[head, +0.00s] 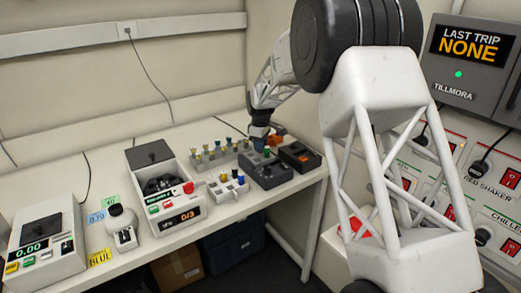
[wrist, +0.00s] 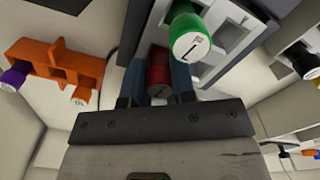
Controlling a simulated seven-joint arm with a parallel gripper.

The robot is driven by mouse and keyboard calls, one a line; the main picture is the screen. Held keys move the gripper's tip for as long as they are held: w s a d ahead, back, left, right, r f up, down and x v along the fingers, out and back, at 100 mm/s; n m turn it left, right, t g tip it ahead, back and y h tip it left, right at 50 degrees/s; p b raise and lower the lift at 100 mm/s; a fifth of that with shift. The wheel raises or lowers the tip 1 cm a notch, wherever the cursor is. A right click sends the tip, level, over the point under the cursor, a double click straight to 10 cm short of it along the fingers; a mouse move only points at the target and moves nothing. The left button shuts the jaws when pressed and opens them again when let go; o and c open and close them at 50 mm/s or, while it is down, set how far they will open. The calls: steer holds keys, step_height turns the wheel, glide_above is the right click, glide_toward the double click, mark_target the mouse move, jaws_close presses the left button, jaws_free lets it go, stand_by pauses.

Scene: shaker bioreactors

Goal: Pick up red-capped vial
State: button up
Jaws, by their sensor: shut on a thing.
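In the wrist view, my gripper (wrist: 158,85) is shut on the red-capped vial (wrist: 158,70), which sits between its two blue-grey fingers. The vial's lower part is hidden, so I cannot tell whether it is clear of its support. A green-capped vial (wrist: 192,36) marked on top stands close to the right finger, in a grey holder (wrist: 232,38). In the head view, my gripper (head: 259,133) is at the back right of the bench, above the dark block device (head: 266,178); the red-capped vial cannot be made out there.
In the head view, a rack of several vials (head: 218,155), a small white rack (head: 230,188) and a centrifuge-like machine (head: 165,190) stand left of my gripper.

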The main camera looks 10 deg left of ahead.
steer(key=shift+r, duration=5.05)
steer(key=shift+a, duration=0.1)
steer(key=s+a+f+n, duration=0.1)
steer(key=s+a+n, duration=0.1)
steer(key=s+a, duration=1)
steer(key=s+a+f+n, duration=0.1)
steer(key=s+a+n, duration=0.1)
steer(key=s+a, duration=1.1)
steer(key=s, duration=0.5)
steer(key=shift+a+f, duration=0.15)
steer(key=shift+f, duration=0.05)
steer(key=shift+f, duration=0.2)
steer(key=shift+f, duration=2.15)
steer(key=shift+f, duration=0.8)
